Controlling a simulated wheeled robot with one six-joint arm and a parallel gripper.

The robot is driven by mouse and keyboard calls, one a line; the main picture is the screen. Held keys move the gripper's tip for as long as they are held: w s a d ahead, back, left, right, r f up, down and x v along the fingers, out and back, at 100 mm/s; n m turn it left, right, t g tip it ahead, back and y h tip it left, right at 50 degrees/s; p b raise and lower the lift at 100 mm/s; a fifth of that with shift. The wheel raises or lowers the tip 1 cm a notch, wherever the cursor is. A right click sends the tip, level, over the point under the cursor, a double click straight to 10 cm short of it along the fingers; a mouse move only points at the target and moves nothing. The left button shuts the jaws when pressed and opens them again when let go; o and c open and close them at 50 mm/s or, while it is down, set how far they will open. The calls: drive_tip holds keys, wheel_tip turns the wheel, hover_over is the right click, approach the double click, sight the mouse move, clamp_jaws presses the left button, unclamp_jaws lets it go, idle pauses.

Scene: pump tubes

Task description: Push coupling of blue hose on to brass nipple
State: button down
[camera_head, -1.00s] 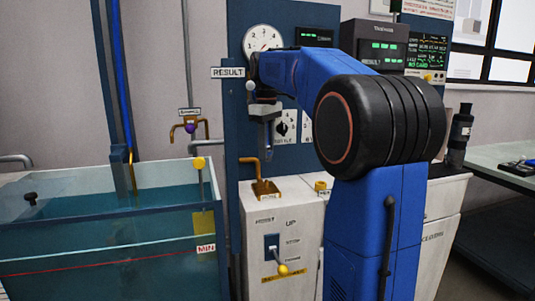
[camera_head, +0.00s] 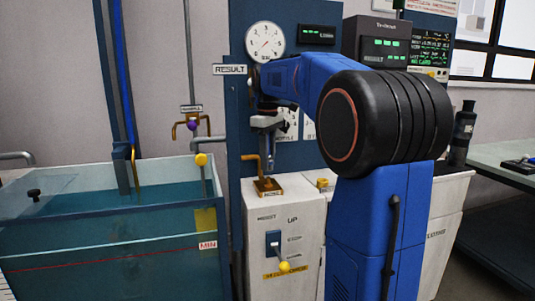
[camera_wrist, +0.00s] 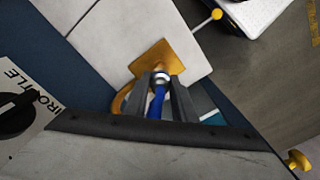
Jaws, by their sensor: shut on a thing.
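My gripper (camera_wrist: 160,88) is shut on the blue hose (camera_wrist: 157,103) near its end. The hose shows as a short blue length between the two grey fingers. A pale, ring-like coupling (camera_wrist: 161,76) sits at the fingertips. Just beyond it is the square brass plate (camera_wrist: 148,56), with the brass nipple (camera_wrist: 159,66) partly hidden behind the coupling. I cannot tell whether coupling and nipple touch. In the head view my gripper (camera_head: 267,153) points down above the brass plate (camera_head: 268,187) on the white cabinet. The hose and coupling are too small to make out there.
A bent brass pipe (camera_head: 251,160) rises close to the left of my gripper. The blue panel with the gauge (camera_head: 265,41) stands behind. A water tank (camera_head: 105,225) is at left. A lever with a yellow knob (camera_head: 285,266) is on the cabinet front, below the plate.

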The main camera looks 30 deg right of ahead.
drive_tip(key=shift+f, duration=0.75)
drive_tip(key=shift+f, duration=1.6)
idle(1.1)
drive_tip(key=c, duration=1.4)
unclamp_jaws()
wheel_tip(320, 180, up, 17)
drive_tip(key=shift+r, duration=0.15)
